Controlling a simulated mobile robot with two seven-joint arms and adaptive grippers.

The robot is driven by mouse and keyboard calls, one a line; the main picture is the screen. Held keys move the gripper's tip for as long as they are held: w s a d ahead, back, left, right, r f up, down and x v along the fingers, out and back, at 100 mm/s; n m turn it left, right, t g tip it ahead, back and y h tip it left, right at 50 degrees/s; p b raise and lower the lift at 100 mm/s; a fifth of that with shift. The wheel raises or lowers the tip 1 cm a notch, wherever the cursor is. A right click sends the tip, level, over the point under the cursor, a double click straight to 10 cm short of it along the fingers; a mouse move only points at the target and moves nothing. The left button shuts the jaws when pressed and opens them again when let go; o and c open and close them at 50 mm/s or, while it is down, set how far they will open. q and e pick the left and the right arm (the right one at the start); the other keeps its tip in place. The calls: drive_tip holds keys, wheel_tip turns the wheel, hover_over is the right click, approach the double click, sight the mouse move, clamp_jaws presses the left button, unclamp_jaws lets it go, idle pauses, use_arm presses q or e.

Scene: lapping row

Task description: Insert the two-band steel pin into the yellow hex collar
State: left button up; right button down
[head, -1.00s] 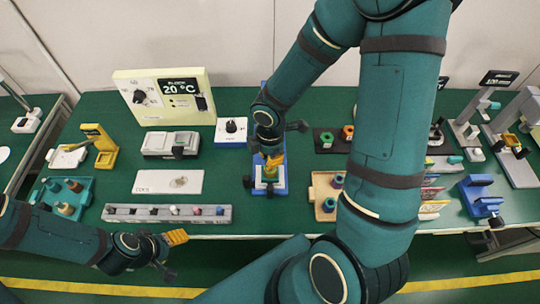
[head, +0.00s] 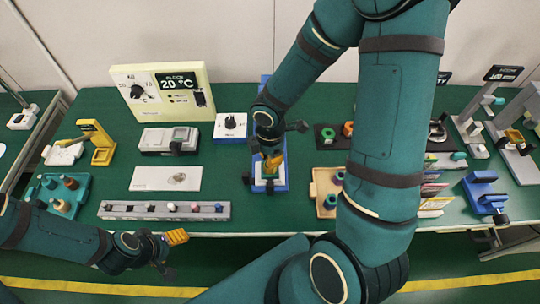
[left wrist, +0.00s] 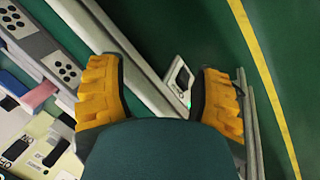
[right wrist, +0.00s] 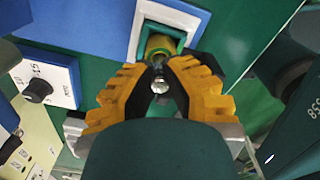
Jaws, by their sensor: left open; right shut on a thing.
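My right gripper (right wrist: 160,85) is shut on the steel pin (right wrist: 159,87), whose rounded bright end shows between the yellow fingertips in the right wrist view. Its bands are hidden by the fingers. Just beyond the tips is a yellow collar (right wrist: 159,41) with a green edge, in a white-framed blue fixture. I cannot tell whether pin and collar touch. In the head view my right gripper (head: 271,163) is over the blue fixture (head: 281,185), hiding most of the collar. My left gripper (head: 171,255) is open and empty beyond the table's front edge; its spread fingers show in the left wrist view (left wrist: 163,95).
A grey strip with several pegs (head: 120,210) lies along the front edge. A tan tray (head: 314,193) is right of the fixture, and a white dial box (head: 230,127) is left behind it. A teal tray (head: 77,200) is far left. My right arm covers the table's right-centre.

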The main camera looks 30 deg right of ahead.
drive_tip(key=shift+f+b, duration=0.3)
drive_tip(key=shift+f, duration=0.1)
drive_tip(key=c, duration=1)
unclamp_jaws()
wheel_tip(320, 180, up, 12)
drive_tip(key=shift+r, duration=0.1)
drive_tip(key=shift+s, duration=0.1)
